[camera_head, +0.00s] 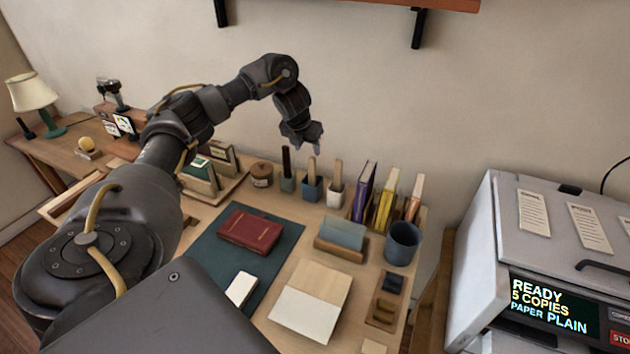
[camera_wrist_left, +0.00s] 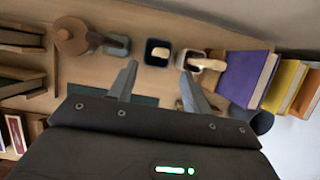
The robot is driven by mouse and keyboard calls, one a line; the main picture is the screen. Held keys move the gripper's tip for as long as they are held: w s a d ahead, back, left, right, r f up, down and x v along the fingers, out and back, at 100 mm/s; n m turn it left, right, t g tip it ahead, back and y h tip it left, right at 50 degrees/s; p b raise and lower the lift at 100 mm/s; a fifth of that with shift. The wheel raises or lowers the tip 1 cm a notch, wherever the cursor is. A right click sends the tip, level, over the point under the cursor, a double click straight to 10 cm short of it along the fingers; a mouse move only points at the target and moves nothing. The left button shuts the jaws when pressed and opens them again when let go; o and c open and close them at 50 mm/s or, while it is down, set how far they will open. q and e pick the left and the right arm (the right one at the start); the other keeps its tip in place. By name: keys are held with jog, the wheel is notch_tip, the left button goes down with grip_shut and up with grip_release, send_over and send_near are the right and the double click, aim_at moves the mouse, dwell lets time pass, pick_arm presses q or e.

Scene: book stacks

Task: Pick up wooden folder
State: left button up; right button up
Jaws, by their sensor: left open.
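A flat, light wood-coloured folder (camera_head: 318,281) with a white lower part lies on the desk in the head view, to the right of a dark green mat. I take it to be the wooden folder; I do not make it out in the left wrist view. My left gripper (camera_head: 312,143) is raised over the back of the desk, behind and well apart from the folder. In the left wrist view its two fingers (camera_wrist_left: 159,75) are spread with nothing between them. My right gripper is not in view.
Small cups (camera_head: 311,188), upright books (camera_head: 384,205) and a dark blue cup (camera_head: 402,243) line the back and right of the desk. A red book (camera_head: 249,231) lies on the green mat (camera_head: 212,249). A grey printer (camera_head: 480,262) stands at the right.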

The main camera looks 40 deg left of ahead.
aim_at(313, 165)
pick_arm(q)
jog(key=x, duration=0.4)
jog(key=shift+a+f, duration=0.15)
jog(key=shift+f, duration=0.2)
jog(key=shift+w+f, duration=0.25)
jog(key=shift+f, duration=0.2)
jog(key=shift+w+f+p, duration=0.1)
jog(key=shift+f+p, duration=0.1)
jog(key=shift+p, duration=0.2)
jog(key=p+x, duration=0.1)
jog(key=x, duration=0.3)
jog(key=shift+w+f, duration=0.2)
jog(key=shift+f, duration=0.15)
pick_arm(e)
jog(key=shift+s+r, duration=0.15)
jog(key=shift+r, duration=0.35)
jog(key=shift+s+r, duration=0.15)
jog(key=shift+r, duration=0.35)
